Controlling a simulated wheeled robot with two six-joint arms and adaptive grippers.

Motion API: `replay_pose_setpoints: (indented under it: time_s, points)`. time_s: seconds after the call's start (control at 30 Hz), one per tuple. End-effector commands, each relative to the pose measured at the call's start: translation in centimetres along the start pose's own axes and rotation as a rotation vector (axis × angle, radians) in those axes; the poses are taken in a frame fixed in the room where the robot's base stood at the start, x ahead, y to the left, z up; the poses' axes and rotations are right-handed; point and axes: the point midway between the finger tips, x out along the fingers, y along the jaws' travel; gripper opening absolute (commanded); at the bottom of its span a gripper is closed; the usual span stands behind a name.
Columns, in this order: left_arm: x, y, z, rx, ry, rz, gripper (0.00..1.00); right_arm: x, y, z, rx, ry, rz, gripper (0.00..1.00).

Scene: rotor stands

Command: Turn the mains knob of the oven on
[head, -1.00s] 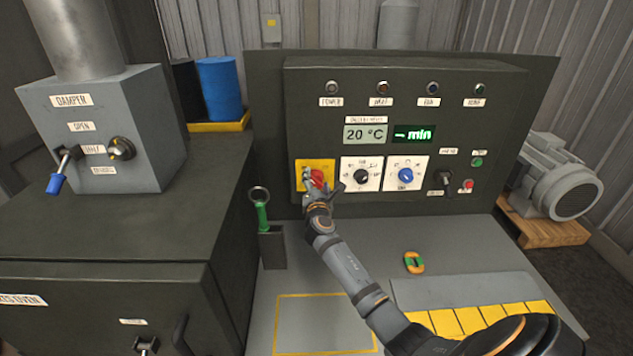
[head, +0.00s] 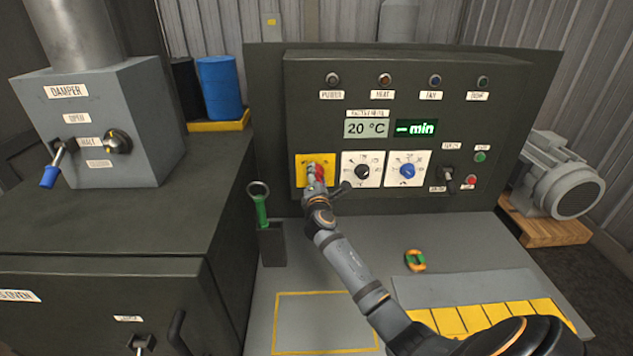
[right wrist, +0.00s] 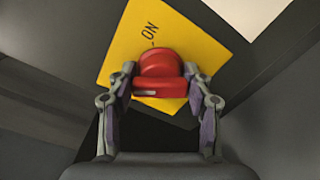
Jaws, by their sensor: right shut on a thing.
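The red mains knob (head: 321,170) sits on a yellow plate (head: 301,174) at the lower left of the control panel. In the right wrist view the knob (right wrist: 160,72) stands between my two fingers, and the plate (right wrist: 185,45) behind it reads "ON" above the knob. A small white mark shows on the knob's lower left side. My right gripper (head: 315,174) is shut on the knob; it also shows in the right wrist view (right wrist: 159,80). In the head view the gripper partly hides the knob. My left gripper is not in view.
A black dial (head: 362,171) and a blue dial (head: 407,170) sit to the right on white plates. The displays (head: 366,129) read 20 °C and "– min". The lamps above look unlit. A green-handled tool (head: 261,208) stands in a holder left of my arm. An orange-green ring (head: 415,260) lies on the bench.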

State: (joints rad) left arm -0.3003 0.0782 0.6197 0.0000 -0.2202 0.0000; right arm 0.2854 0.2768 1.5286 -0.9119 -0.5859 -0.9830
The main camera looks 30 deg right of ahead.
Motion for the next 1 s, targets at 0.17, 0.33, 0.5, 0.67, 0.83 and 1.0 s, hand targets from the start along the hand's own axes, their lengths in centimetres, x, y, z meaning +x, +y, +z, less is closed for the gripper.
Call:
replay_pose_setpoints:
  time_s: [0.17, 0.33, 0.5, 0.67, 0.83, 1.0]
  points:
    - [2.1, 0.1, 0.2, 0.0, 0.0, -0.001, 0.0, 0.0, -0.6, -0.2, 0.166, -0.001, 0.0, 0.19]
    - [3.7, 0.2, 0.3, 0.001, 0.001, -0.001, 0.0, 0.0, -0.7, -0.3, 0.33, 0.0, -0.001, 0.19]
    - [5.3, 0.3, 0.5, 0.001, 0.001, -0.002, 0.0, 0.0, -0.7, -0.3, 0.49, -0.001, -0.001, 0.19]
    - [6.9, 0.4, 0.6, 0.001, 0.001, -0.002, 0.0, 0.0, -0.8, -0.4, 0.642, 0.0, -0.002, 0.19]
    - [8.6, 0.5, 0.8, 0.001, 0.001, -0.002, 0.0, 0.0, -0.9, -0.5, 0.804, -0.001, -0.002, 0.19]
    - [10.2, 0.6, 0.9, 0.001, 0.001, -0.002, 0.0, 0.0, -0.9, -0.5, 0.96, 0.0, -0.003, 0.19]
